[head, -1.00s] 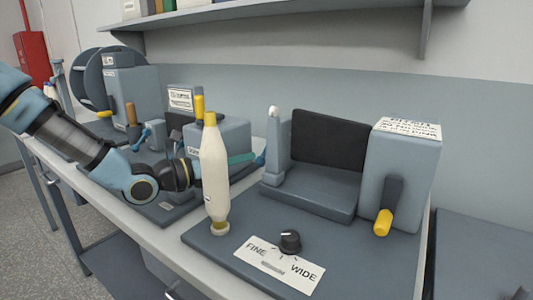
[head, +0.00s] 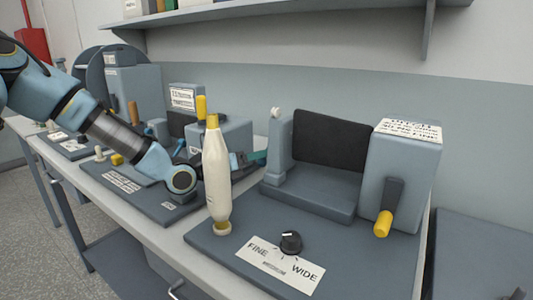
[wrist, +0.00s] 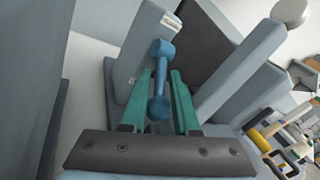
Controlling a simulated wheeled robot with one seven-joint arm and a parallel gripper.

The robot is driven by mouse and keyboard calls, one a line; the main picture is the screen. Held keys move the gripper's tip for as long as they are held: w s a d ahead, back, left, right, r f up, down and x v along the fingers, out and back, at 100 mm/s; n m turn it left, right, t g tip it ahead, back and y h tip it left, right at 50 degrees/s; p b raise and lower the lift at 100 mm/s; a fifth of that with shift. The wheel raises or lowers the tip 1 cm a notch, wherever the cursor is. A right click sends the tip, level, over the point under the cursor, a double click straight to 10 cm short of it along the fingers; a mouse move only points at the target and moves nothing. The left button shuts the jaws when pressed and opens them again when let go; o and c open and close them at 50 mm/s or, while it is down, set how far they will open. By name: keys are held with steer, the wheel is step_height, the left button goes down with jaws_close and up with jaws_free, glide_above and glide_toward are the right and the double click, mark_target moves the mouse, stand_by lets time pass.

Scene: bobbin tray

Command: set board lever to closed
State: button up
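A blue lever (wrist: 160,78) with a rounded knob at each end shows in the wrist view, beside a grey upright block (wrist: 141,48). My gripper (wrist: 159,82) is open, with one teal finger on each side of the lever. Gaps show between the fingers and the lever, so I see no grip on it. In the head view my gripper (head: 257,157) is behind the cream bobbin (head: 216,178), its teal tips by the left post of the front machine. The lever is hidden there. No open or closed marking is readable.
The front machine (head: 401,170) has a dark lever with a yellow handle (head: 383,223) on its right side. A black knob (head: 291,242) sits by a FINE/WIDE plate (head: 281,265). The bobbin stands upright close in front of my arm. A shelf (head: 290,12) runs above.

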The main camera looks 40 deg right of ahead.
jaws_close()
